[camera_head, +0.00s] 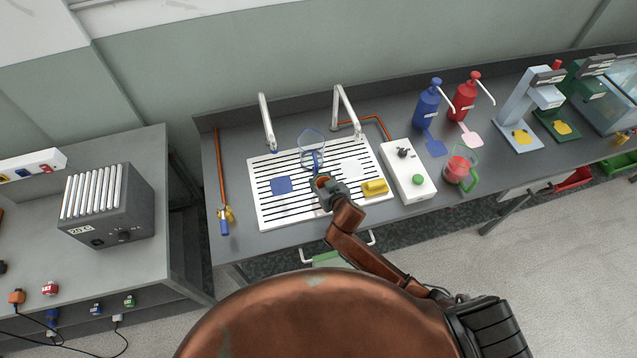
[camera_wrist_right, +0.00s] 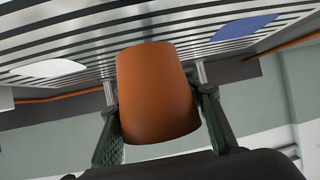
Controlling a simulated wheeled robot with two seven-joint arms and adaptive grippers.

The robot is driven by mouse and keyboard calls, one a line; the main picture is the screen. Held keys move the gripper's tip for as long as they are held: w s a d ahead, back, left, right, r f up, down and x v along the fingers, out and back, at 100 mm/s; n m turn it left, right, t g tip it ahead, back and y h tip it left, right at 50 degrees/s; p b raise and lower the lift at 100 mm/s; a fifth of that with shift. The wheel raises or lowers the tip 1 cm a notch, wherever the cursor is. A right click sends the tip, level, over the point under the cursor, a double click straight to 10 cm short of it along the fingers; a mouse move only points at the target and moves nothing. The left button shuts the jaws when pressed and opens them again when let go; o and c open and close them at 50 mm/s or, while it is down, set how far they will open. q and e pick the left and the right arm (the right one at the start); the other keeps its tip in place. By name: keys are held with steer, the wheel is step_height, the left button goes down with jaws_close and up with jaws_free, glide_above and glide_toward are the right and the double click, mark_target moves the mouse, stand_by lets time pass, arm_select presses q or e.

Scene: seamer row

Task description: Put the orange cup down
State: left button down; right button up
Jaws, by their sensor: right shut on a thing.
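The orange cup (camera_wrist_right: 157,75) shows large in the right wrist view, between the two fingers of my right gripper (camera_wrist_right: 157,102). The gripper is shut on its sides. In the head view my right gripper (camera_head: 323,184) is over the middle of the white slatted board (camera_head: 262,212); the cup is mostly hidden there by the gripper. I cannot tell whether the cup touches the board. My left gripper is not in view.
On the board are a blue square (camera_head: 281,185), a white patch (camera_head: 351,170), a yellow block (camera_head: 375,187) and a clear jug (camera_head: 312,136) behind the gripper. A white box (camera_head: 416,190) and a green-handled jug (camera_head: 459,172) stand to the right. The board's front left is bare.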

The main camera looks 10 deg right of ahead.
mark_target(318, 183)
step_height(318, 183, down, 3)
steer(key=shift+r, duration=0.15)
steer(key=shift+f, duration=0.2)
steer(key=shift+f, duration=0.1)
steer(key=o, duration=1.5)
